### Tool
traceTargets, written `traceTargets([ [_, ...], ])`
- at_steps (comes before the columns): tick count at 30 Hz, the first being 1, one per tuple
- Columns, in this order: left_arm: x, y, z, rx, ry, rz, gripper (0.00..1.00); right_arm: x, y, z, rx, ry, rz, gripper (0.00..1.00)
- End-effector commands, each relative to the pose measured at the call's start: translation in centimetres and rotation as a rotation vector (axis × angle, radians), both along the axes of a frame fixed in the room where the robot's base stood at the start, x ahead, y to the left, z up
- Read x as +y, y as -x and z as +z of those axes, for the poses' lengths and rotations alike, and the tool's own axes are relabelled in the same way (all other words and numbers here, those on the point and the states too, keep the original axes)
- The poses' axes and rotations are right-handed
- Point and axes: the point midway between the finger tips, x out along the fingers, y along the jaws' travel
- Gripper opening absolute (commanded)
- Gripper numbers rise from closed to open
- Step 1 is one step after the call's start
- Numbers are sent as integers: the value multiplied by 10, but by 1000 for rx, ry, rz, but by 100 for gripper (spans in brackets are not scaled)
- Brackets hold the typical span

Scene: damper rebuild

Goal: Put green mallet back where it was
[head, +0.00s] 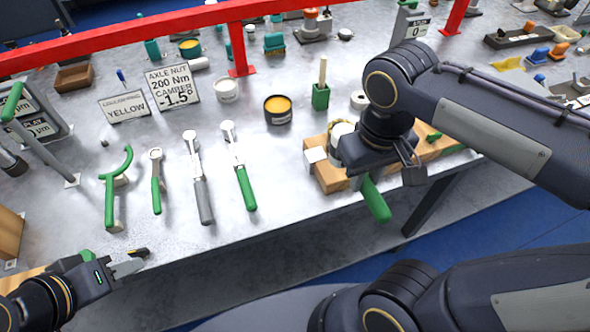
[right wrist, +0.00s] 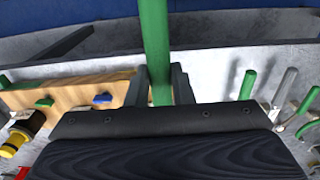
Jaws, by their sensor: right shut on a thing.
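The green mallet (head: 375,200) shows as a thick green handle below my right gripper (head: 362,178), over the front edge of the workbench. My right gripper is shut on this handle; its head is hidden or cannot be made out. In the right wrist view the green handle (right wrist: 155,45) stands between the two fingers (right wrist: 160,88). My left gripper (head: 138,260) is low at the left, near the bench's front edge, with nothing visible in it; its finger gap is unclear.
Several tools lie in a row, including a green-handled one (head: 243,185) and a grey-handled one (head: 204,200). A wooden block (head: 330,178) lies under my right gripper. An orange-topped tin (head: 278,110), small signs (head: 172,87) and a red rail (head: 150,30) stand behind.

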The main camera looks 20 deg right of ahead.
Motion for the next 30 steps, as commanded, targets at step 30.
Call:
traceTargets([
  [30, 0, 0, 1, 0, 0, 0, 36, 86, -100, -117, 1, 1, 0, 0],
])
